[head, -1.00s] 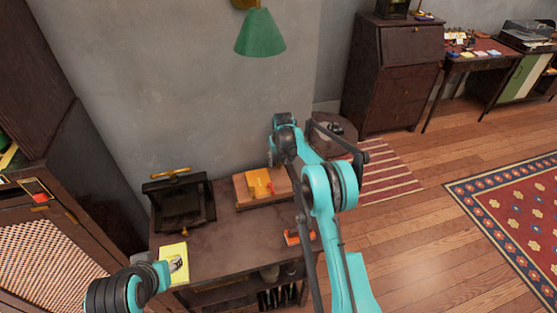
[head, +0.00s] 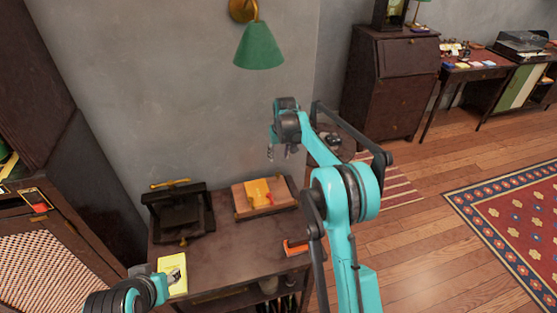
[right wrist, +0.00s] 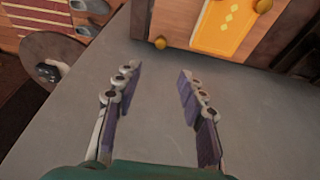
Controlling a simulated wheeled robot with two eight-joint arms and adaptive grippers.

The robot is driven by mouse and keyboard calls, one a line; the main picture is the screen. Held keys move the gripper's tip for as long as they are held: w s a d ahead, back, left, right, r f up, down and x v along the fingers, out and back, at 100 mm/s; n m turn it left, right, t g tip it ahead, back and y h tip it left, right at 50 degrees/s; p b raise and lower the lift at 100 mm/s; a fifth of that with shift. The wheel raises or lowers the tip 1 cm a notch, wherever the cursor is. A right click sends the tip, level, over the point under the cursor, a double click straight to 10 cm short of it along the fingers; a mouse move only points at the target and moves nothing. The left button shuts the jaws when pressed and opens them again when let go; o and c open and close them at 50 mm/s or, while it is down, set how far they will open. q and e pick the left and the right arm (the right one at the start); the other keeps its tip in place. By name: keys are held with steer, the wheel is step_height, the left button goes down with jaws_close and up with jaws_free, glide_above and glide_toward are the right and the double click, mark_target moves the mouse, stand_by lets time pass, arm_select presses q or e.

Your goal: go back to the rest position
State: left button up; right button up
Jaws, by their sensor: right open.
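My right gripper (head: 279,152) hangs in the air above the back right of the dark desk (head: 228,240), with its fingers pointing down. It is open and empty; in the right wrist view its two fingers (right wrist: 160,82) stand apart with only a bare grey-brown surface between them. My left gripper (head: 172,277) is low at the left, over or beside a yellow booklet (head: 175,264). It is small and partly hidden, and I cannot tell whether its jaws are open.
A wooden block with a yellow panel (head: 258,192) and a black press-like device (head: 180,211) stand on the desk. An orange-red object (head: 294,247) lies near its right edge. A green lamp (head: 258,47) hangs on the wall. Open wooden floor (head: 425,240) lies to the right.

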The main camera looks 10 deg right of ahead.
steer(key=shift+r, duration=0.15)
stand_by(0.3)
steer(key=s+a+r+t, duration=0.1)
steer(key=s+r, duration=0.5)
steer(key=s, duration=0.5)
steer(key=s+a+r+t, duration=0.1)
steer(key=s+r, duration=0.6)
steer(key=s, duration=0.3)
steer(key=s+f+t, duration=0.1)
steer(key=s+f, duration=0.2)
steer(key=s, duration=0.7)
steer(key=s+f+t, duration=0.1)
steer(key=s+f, duration=0.2)
steer(key=s, duration=0.8)
steer(key=shift+a+f, duration=0.35)
steer(key=shift+f, duration=0.05)
arm_select(q)
steer(key=shift+o, duration=0.6)
